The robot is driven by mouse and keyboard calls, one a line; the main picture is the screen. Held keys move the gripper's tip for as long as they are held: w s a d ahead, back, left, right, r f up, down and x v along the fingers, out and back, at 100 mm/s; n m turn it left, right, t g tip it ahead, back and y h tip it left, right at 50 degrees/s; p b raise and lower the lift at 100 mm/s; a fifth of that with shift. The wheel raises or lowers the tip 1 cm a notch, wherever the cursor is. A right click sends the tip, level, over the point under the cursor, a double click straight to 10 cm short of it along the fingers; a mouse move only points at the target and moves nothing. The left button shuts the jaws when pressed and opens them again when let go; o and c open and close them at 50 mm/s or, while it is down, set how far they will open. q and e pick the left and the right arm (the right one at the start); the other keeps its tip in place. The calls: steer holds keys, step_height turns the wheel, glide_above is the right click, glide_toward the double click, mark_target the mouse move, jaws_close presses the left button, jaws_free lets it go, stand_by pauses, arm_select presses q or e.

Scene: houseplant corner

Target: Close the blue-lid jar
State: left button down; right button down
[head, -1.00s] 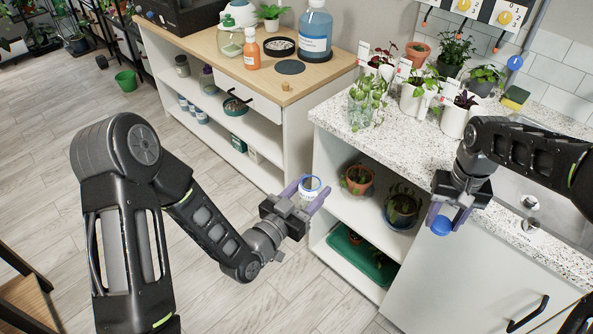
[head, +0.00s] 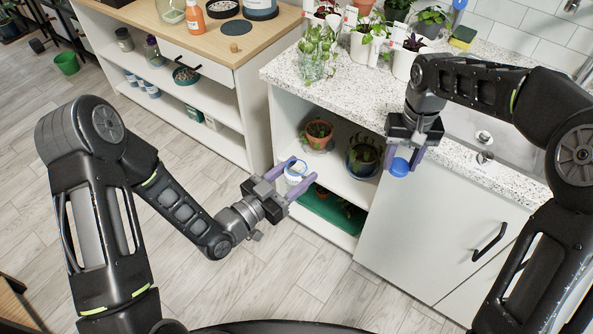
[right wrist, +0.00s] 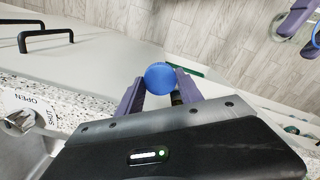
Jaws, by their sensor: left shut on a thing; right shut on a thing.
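In the right wrist view the blue lid (right wrist: 160,77) sits between the purple fingertips. The left gripper's purple fingers (right wrist: 300,33) show at that view's upper right corner, where the jar is mostly cut off.
The speckled counter (head: 290,73) with potted plants stands behind the grippers. Below it, open shelves hold a terracotta pot (head: 317,134) and a green tray (head: 325,206). A white cabinet front (head: 420,225) stands below the right gripper.

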steer(key=a+r+n, duration=0.3)
steer(key=a+r, duration=0.1)
steer(key=a, duration=1.1)
step_height(320, 180, up, 3)
steer(key=n, duration=0.2)
glide_above(304, 162)
steer(key=shift+w, duration=0.4)
steer(key=shift+s+a+r+n, duration=0.4)
steer(key=shift+a+r+n, duration=0.05)
steer(key=shift+r, duration=0.15)
steer(key=shift+s+a+r+n, duration=0.4)
steer(key=shift+r+n, duration=0.05)
steer(key=shift+r, duration=0.15)
steer(key=shift+f, duration=2)
steer(key=shift+f, duration=0.9)
